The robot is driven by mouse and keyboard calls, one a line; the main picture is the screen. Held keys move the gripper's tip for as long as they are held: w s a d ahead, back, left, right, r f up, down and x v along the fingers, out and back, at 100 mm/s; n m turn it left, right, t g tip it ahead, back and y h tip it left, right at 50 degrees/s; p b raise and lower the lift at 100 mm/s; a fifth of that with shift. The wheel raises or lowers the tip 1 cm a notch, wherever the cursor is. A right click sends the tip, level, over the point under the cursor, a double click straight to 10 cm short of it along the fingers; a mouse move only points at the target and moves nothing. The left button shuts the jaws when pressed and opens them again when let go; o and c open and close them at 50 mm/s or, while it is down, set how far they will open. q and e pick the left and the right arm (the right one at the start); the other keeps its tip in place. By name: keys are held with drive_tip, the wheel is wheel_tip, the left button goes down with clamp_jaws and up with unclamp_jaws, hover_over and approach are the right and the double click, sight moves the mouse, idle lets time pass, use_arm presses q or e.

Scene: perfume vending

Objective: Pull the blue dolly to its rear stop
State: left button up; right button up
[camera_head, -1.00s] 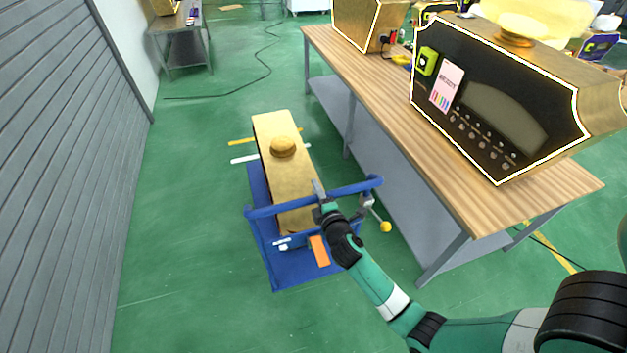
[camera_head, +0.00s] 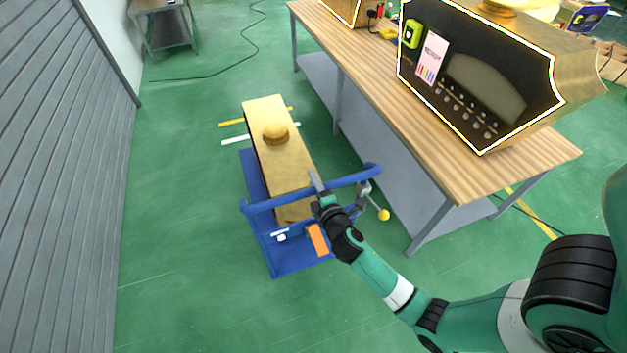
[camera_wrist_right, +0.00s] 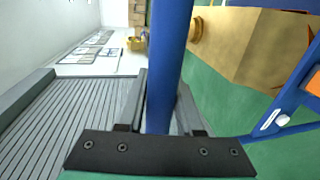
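The blue dolly (camera_head: 290,262) stands on the green floor left of the wooden bench. It carries a long gold box with a round gold knob (camera_head: 277,150). Its blue handle bar (camera_head: 352,180) crosses above the box's near end, and it also shows large in the right wrist view (camera_wrist_right: 168,60). My right gripper (camera_head: 316,184) is at the middle of this bar. In the wrist view, its fingers (camera_wrist_right: 160,105) lie on both sides of the bar, close against it. My left gripper is not in view.
The wooden bench (camera_head: 385,95) with a large gold and black machine (camera_head: 480,85) stands to the right. A lever with a yellow ball (camera_head: 383,215) sticks out on the dolly's right side. A grey shutter wall (camera_head: 60,180) runs along the left. The floor nearer than the dolly is clear.

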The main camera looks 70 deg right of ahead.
drive_tip(key=o, duration=0.4)
drive_tip(key=shift+s+a, duration=0.15)
drive_tip(key=shift+a, duration=0.05)
drive_tip(key=shift+d, duration=0.1)
drive_tip(key=v, duration=1.1)
drive_tip(key=shift+s+p, duration=0.2)
drive_tip(key=shift+p, duration=0.15)
